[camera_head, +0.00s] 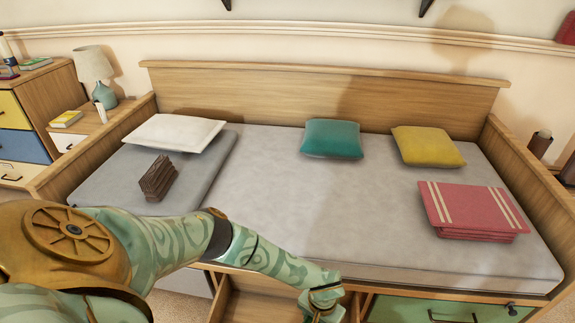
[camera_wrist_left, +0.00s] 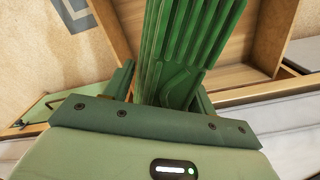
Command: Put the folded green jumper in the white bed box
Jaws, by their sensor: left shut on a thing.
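The folded green jumper (camera_wrist_left: 188,50) shows as a dark green ribbed stack in the left wrist view. My left gripper (camera_wrist_left: 163,88) is shut on it, with a finger on each side. In the head view my left arm reaches to the bottom edge, where the gripper end and the jumper cannot be made out. An open wooden box interior (camera_wrist_left: 238,62) lies behind the jumper in the left wrist view; the open compartment (camera_head: 262,303) also shows under the bed front in the head view. I cannot tell whether it is the white bed box. My right gripper is out of view.
A green drawer front (camera_head: 420,309) is right of the compartment. The bed's middle is clear.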

